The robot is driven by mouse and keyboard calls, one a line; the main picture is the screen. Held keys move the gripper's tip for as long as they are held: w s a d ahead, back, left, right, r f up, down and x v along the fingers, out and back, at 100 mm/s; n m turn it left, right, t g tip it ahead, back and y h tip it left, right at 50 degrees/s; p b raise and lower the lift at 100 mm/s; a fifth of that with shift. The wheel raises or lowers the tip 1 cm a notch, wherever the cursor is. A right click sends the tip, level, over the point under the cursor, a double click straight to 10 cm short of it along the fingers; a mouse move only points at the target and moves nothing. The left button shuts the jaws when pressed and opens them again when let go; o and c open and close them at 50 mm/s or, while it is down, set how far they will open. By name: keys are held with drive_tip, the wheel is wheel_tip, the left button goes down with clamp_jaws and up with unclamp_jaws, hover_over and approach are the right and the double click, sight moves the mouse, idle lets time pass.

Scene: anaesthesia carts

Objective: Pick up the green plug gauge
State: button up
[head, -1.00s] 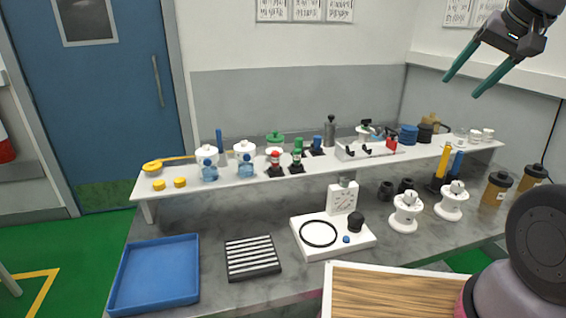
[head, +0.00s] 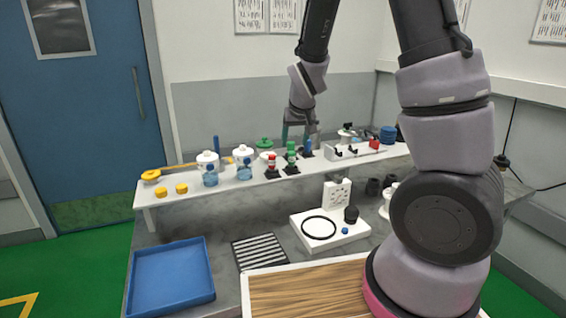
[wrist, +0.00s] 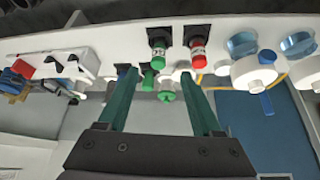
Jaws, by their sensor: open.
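The green plug gauge (head: 291,152) stands upright on a black square base on the white shelf, between a red one (head: 271,162) and a blue one (head: 308,147). In the wrist view the green gauge (wrist: 158,52) lies just beyond my fingertips, roughly centred between them, with the red gauge (wrist: 198,50) beside it on the right. My gripper (head: 298,130) is over the shelf, behind and above the gauges. It is open, its two green fingers (wrist: 158,74) spread apart and empty. I see no contact with the gauge.
A white rack (head: 350,151) stands to the right. Below are a blue tray (head: 172,280) and a ribbed block (head: 260,252).

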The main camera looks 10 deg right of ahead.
sight(292, 153)
drive_tip(key=x, duration=0.4)
drive_tip(key=shift+w+f, duration=0.15)
drive_tip(key=shift+f, duration=0.1)
drive_tip(key=shift+x, duration=2.65)
drive_tip(key=shift+w+d+r, duration=0.1)
drive_tip(key=shift+w, duration=0.05)
clamp_jaws()
